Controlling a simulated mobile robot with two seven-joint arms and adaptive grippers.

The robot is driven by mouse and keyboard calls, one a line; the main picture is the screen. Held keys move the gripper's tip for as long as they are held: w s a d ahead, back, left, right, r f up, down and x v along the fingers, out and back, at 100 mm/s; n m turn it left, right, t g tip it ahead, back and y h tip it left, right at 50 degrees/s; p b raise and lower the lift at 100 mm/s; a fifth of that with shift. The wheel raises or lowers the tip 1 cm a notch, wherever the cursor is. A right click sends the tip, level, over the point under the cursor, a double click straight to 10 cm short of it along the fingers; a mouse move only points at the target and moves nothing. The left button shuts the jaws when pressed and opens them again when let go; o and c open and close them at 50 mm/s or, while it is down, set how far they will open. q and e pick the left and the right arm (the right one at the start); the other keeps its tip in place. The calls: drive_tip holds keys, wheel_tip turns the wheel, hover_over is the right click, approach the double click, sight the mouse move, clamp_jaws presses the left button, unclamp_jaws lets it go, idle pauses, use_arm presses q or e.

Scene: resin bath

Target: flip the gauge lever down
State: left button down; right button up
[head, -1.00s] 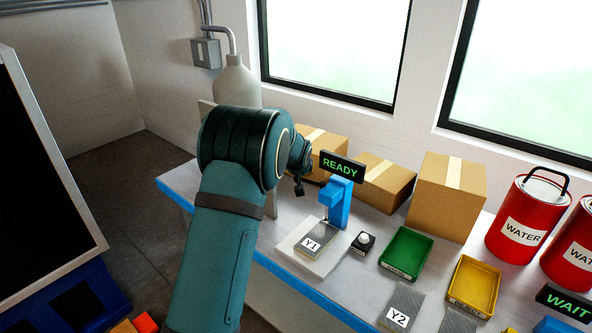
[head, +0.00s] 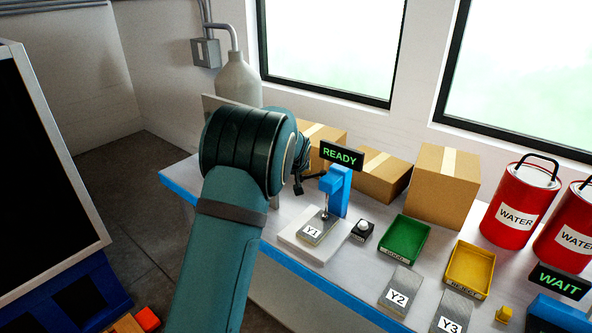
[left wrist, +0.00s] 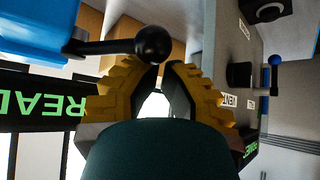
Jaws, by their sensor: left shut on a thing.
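The blue gauge (head: 340,190) stands on the white table behind a grey plate marked Y1 (head: 318,229). Its spindle points down at the plate; I cannot tell whether it touches. A sign reading READY (head: 341,155) is above it. My left gripper (head: 301,184) is at the gauge's left side, partly hidden by my arm. In the left wrist view, the gauge lever is a dark rod with a black ball knob (left wrist: 153,45), reaching from the blue body to the yellow-padded fingers of my left gripper (left wrist: 166,72). They are shut on the lever by its knob. My right gripper is not in view.
Right of the gauge are a small black button box (head: 363,231), a green tray (head: 404,239) and a yellow tray (head: 470,269). Plates Y2 (head: 400,290) and Y3 (head: 452,312) lie in front. Cardboard boxes (head: 447,192) and red WATER cans (head: 519,205) stand behind.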

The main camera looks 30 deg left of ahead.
use_arm(q)
drive_tip(key=shift+s+d, duration=0.1)
drive_tip(key=shift+s, duration=0.05)
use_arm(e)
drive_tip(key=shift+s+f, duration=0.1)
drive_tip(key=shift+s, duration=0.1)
use_arm(q)
drive_tip(key=shift+r, duration=0.15)
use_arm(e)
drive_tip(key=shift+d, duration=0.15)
